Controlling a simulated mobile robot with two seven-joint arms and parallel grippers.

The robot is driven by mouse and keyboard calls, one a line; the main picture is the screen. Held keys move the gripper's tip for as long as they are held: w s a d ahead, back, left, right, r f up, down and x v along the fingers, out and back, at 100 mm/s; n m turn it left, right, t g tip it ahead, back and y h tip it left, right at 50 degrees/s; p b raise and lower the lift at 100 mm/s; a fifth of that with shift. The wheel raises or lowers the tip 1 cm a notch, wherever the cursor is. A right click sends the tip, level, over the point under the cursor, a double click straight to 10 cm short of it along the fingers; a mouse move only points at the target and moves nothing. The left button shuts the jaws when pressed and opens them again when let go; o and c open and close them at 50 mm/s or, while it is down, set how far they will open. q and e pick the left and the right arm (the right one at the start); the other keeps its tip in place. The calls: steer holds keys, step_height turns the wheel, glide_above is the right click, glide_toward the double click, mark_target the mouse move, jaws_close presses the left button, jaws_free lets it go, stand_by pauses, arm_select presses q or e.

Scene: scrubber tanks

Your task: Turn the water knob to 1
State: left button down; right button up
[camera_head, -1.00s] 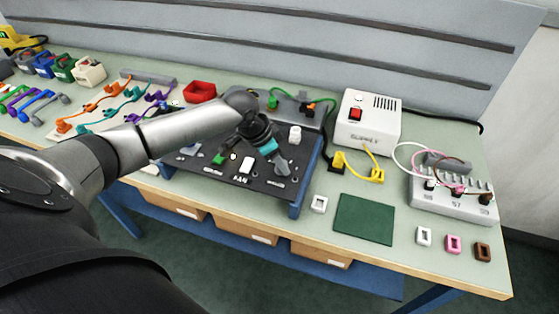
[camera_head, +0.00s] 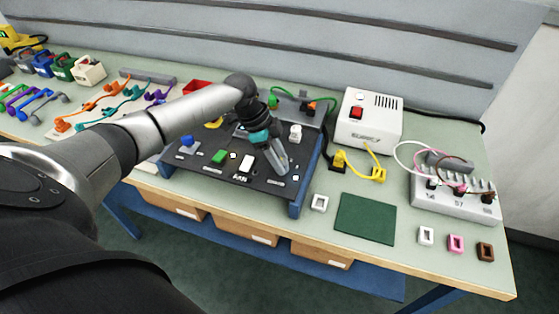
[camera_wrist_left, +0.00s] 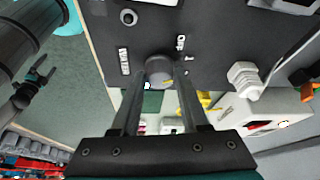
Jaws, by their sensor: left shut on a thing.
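The water knob (camera_wrist_left: 159,70) is a round grey knob on the dark control panel (camera_wrist_left: 215,35), beside the word WATER. OFF and 1 are printed on its other side in the wrist view. My left gripper (camera_wrist_left: 158,76) has a finger on each side of the knob and is shut on it. In the head view the left gripper (camera_head: 281,172) points down at the panel's front right part and hides the knob. The pointer's exact setting is unclear. My right gripper (camera_wrist_left: 42,74) shows small at the left of the wrist view, its fingers apart, clear of the panel.
On the panel stand a green switch (camera_head: 219,157), a white switch (camera_head: 247,163), a blue knob (camera_head: 187,142) and a white knob (camera_head: 295,131). A white supply box (camera_head: 368,120) and a yellow cable (camera_head: 360,170) lie to the right. A green mat (camera_head: 365,218) is in front.

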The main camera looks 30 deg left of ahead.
arm_select(q)
steer(key=shift+m, duration=0.6)
steer(key=shift+c, duration=2)
jaws_free()
steer(key=v, duration=1.5)
steer(key=shift+w, duration=0.25)
steer(key=shift+r, duration=0.1)
